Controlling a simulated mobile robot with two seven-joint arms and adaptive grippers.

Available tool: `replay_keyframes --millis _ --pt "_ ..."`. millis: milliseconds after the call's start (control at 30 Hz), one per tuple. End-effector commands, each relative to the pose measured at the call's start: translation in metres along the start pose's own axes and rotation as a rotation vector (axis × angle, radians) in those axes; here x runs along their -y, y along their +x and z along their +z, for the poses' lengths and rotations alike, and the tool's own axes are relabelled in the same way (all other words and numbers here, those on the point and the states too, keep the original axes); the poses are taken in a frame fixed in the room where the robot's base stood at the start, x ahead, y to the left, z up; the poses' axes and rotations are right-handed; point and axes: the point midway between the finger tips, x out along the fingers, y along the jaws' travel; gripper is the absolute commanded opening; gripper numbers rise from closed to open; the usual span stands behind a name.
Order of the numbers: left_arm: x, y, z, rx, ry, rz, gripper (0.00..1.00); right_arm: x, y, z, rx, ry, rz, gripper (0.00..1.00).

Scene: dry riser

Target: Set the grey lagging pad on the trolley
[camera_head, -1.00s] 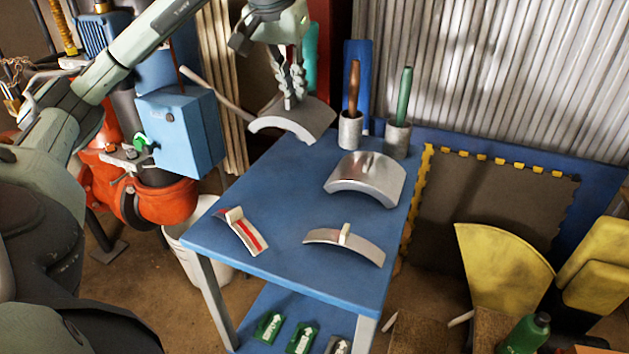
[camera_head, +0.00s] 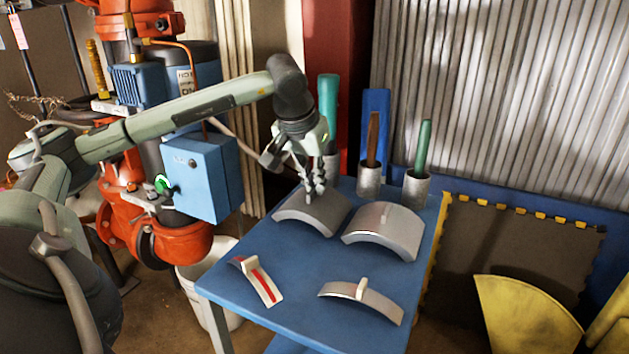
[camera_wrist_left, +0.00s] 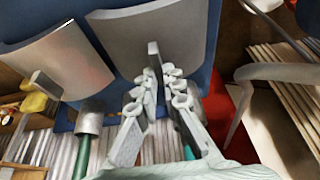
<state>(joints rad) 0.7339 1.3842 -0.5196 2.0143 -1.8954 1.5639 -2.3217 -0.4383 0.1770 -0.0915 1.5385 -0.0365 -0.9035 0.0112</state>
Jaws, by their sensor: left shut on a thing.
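The grey lagging pad (camera_head: 308,214) is a matte grey curved shell with a small upright tab. My left gripper (camera_head: 315,190) is shut on its tab from above. The pad is at the back left of the blue trolley (camera_head: 315,270), beside a shinier silver curved pad (camera_head: 384,232). I cannot tell whether its lower edges touch the trolley top. In the left wrist view the fingers (camera_wrist_left: 150,85) close around the tab, and the grey pad (camera_wrist_left: 165,35) lies beyond them over the blue top. My right gripper is not in view.
A red-striped curved piece (camera_head: 257,281) and a narrow tabbed piece (camera_head: 362,299) lie toward the trolley's front. A blue box (camera_head: 203,178) is left of the trolley. The middle front top is clear.

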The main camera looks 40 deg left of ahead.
Motion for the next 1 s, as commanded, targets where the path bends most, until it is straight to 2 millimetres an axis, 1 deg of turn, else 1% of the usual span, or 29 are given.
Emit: replay_keyframes --millis 33,67,100,200,233,567,667,733,800,867,1000 --pt "0.000 0.001 0.001 0.002 0.000 0.000 0.00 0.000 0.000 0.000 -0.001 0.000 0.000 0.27" --pt "0.000 0.001 0.001 0.002 0.001 0.000 0.09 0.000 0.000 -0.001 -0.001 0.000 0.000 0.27" --pt "0.000 0.001 0.001 0.002 0.001 0.000 0.14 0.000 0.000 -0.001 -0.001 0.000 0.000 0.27" --pt "0.000 0.001 0.001 0.003 0.001 0.000 0.26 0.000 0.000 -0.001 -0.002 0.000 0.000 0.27" --pt "0.000 0.001 0.001 0.002 0.001 0.000 0.29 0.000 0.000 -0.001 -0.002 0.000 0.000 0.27" --pt "0.000 -0.003 0.000 0.001 0.001 0.001 0.29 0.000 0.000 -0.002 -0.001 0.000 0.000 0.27" --pt "0.000 -0.013 -0.001 -0.002 0.000 0.000 0.29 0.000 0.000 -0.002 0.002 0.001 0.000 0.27" --pt "0.000 -0.025 -0.001 -0.003 0.001 0.001 0.29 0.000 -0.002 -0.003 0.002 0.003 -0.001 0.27" --pt "-0.001 -0.041 -0.001 -0.004 0.001 0.002 0.29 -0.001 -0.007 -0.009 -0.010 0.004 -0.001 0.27" --pt "0.000 -0.054 -0.001 -0.004 0.001 0.001 0.29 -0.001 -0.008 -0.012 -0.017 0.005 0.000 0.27" --pt "-0.001 -0.084 -0.001 -0.004 0.002 0.003 0.29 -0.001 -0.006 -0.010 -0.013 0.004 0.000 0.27"
